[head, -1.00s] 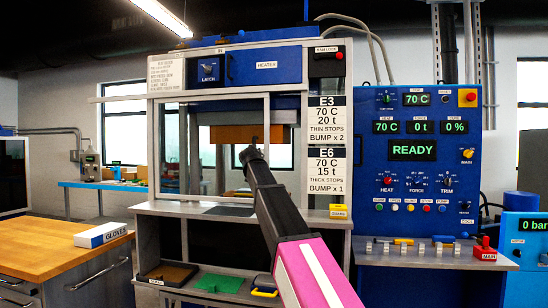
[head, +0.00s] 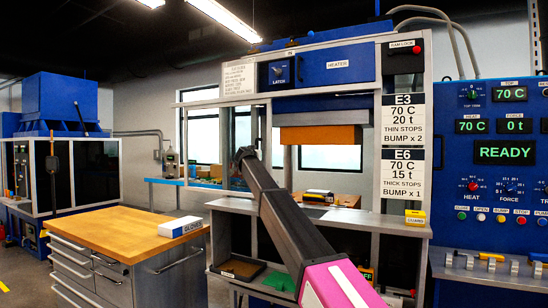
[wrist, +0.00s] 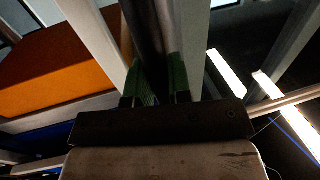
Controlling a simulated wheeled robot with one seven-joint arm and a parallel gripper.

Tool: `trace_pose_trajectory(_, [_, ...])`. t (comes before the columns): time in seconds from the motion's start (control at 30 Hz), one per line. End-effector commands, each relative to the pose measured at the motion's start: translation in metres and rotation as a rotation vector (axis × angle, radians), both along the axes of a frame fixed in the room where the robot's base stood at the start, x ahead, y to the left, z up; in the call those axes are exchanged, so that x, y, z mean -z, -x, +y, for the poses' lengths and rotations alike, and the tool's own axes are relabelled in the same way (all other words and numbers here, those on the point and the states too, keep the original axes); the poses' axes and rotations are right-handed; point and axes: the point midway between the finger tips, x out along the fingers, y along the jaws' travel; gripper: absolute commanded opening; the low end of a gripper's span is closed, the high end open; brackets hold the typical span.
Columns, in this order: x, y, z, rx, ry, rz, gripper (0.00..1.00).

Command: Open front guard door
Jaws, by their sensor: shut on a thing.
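The front guard door (head: 267,140) is a pale-framed clear panel on the front of the press, below a horizontal top rail. In the head view it stands at the left of the press opening, and the right part of the opening is uncovered. My gripper (head: 246,156) is at the door's right side. In the wrist view its green-padded fingers (wrist: 163,86) are shut around a dark upright bar (wrist: 148,30), which looks like the door handle.
An orange block (head: 320,135) shows in the press opening; it also fills the wrist view's left side (wrist: 55,65). A wooden-topped cabinet (head: 120,228) with a gloves box (head: 181,227) stands to the left. The blue control panel (head: 500,150) is at the right.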

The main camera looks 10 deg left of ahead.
Motion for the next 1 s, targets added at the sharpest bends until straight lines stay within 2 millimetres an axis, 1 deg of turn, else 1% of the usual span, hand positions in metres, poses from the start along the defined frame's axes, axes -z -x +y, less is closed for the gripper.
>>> trace_pose_trajectory(0.03, [-0.001, -0.008, 0.018, -0.003, 0.001, 0.001, 0.0])
trace_pose_trajectory(0.1, [-0.001, -0.013, 0.033, -0.003, 0.0, 0.001, 0.0])
trace_pose_trajectory(0.2, [-0.001, -0.018, 0.051, -0.002, -0.001, 0.001, 0.0])
trace_pose_trajectory(0.3, [-0.001, -0.022, 0.063, -0.001, 0.0, 0.001, 0.0])
trace_pose_trajectory(0.4, [0.0, -0.024, 0.071, 0.0, 0.0, 0.001, 0.0])
trace_pose_trajectory(0.53, [0.0, -0.025, 0.076, 0.0, -0.001, 0.001, 0.0])
trace_pose_trajectory(0.9, [0.0, -0.025, 0.076, 0.0, -0.001, 0.001, 0.0])
trace_pose_trajectory(0.93, [0.0, -0.025, 0.076, 0.0, -0.001, 0.001, 0.29])
trace_pose_trajectory(0.97, [0.0, -0.025, 0.076, 0.0, -0.001, 0.001, 0.38])
trace_pose_trajectory(1.0, [0.0, -0.025, 0.076, 0.0, -0.001, 0.001, 0.43])
